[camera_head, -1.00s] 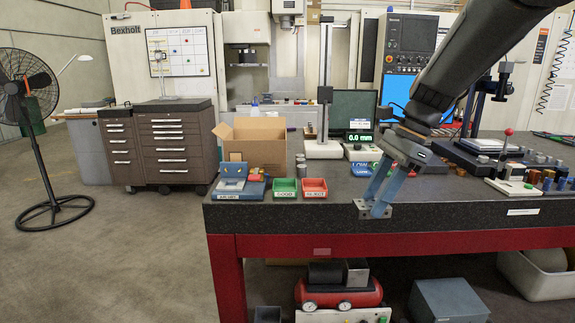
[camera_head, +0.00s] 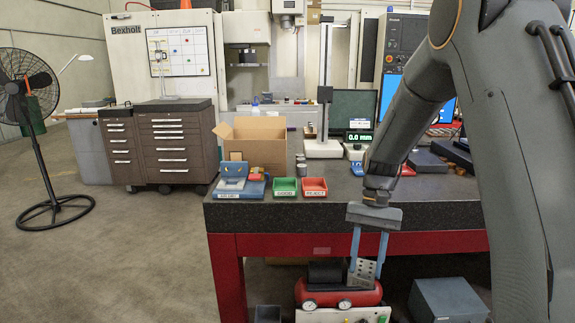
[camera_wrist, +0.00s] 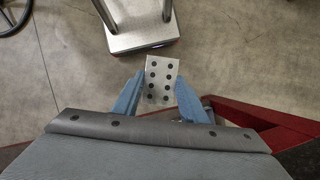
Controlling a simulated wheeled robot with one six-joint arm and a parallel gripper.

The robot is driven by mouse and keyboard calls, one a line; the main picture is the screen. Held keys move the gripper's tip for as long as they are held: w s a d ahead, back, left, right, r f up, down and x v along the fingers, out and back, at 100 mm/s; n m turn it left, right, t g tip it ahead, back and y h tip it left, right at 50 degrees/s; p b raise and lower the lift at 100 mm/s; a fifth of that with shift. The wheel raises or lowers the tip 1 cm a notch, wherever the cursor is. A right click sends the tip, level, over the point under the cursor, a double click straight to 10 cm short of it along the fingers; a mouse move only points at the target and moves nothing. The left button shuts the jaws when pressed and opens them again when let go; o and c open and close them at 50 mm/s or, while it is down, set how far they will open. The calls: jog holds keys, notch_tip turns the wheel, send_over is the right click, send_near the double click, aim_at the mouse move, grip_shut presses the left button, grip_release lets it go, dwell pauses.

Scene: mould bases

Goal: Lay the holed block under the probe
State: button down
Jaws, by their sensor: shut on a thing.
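My gripper (camera_head: 367,262) hangs low in front of the table's front edge in the head view. Its two blue fingers are shut on the holed block (camera_head: 363,274), a grey metal block with several dark holes. In the wrist view the block (camera_wrist: 160,80) sits between the fingertips, its holed face toward the camera, with the floor beyond it. The probe appears to be the gauge on a tall stand (camera_head: 324,96) at the back of the table, with a pale base (camera_head: 322,149) and a display (camera_head: 359,137) reading 0.0 mm beside it.
The dark tabletop (camera_head: 250,214) has a red frame (camera_head: 227,270). A blue tray (camera_head: 240,189), a green GOOD tray (camera_head: 285,187), a red REJECT tray (camera_head: 314,187) and a cardboard box (camera_head: 255,143) stand at its left. A red compressor (camera_head: 338,294) is below.

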aim_at(364, 285)
jog(key=f+n, duration=0.1)
jog(key=f, duration=0.1)
jog(key=f+n+h, duration=0.1)
jog(key=f, duration=0.1)
jog(key=s+f+n, duration=0.1)
jog(key=f+n, duration=0.1)
jog(key=shift+f+h, duration=0.2)
jog(key=shift+h, duration=0.1)
jog(key=w+x, duration=0.1)
jog(key=x, duration=1)
jog(key=shift+w+f, duration=0.25)
jog(key=shift+a, duration=0.2)
